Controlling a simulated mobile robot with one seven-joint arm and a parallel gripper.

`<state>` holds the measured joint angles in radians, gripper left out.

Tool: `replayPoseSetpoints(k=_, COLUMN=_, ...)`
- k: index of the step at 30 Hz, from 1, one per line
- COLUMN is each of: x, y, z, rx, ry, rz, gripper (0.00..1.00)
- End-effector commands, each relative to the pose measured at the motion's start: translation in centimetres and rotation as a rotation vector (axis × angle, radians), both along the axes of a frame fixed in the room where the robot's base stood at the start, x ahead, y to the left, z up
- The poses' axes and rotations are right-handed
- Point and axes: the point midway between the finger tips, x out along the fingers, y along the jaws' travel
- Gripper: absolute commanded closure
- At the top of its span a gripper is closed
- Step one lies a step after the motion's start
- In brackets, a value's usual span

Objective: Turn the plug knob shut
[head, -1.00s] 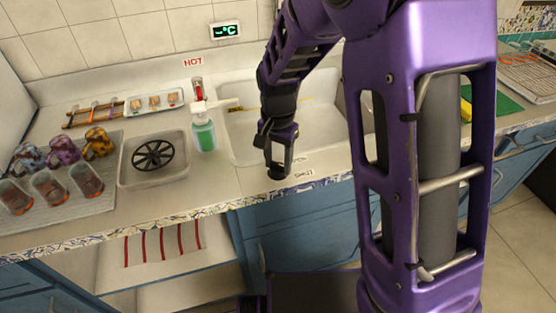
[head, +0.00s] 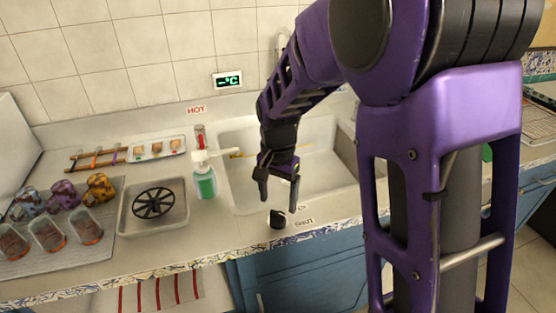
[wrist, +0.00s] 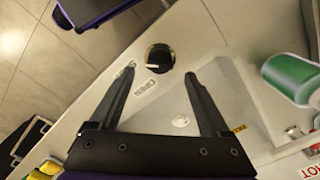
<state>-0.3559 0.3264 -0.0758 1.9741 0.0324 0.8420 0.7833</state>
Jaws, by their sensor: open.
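The plug knob (head: 277,219) is a small black round knob on the counter's front strip, before the sink. It also shows in the wrist view (wrist: 159,57), just beyond and between my fingertips. Printed labels lie beside it: SHUT (head: 304,222) and OPEN (wrist: 144,90). My gripper (head: 278,203) points down above the knob, fingers wide apart and empty. In the wrist view the two fingers (wrist: 160,74) stand on either side with a clear gap to the knob. Which label the knob points at cannot be told.
The sink (head: 315,165) lies behind the knob, with a drain (wrist: 180,121) in its floor. A green soap bottle (head: 205,182) stands left of the sink. A grey tub (head: 127,221) with a black wheel-like part, cups and glasses are farther left. The counter around the knob is clear.

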Motion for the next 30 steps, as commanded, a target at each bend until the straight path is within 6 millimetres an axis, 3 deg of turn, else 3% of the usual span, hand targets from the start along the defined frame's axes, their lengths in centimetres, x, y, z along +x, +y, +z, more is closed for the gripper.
replayPoseSetpoints(k=1, x=0.1, y=0.0, z=1.6, rx=0.002, ry=-0.005, rz=0.0, gripper=0.19)
replayPoseSetpoints(k=6, x=0.1, y=0.0, z=5.9, rx=0.002, ry=-0.005, rz=-0.001, gripper=0.19)
replayPoseSetpoints(k=15, x=0.0, y=0.0, z=11.6, rx=0.002, ry=-0.003, rz=-0.001, gripper=0.19)
replayPoseSetpoints(k=21, x=0.0, y=0.0, z=12.8, rx=0.001, ry=0.0, rz=-0.001, gripper=0.19)
replayPoseSetpoints(k=30, x=0.0, y=0.0, z=12.9, rx=0.0, ry=0.0, rz=-0.001, gripper=0.19)
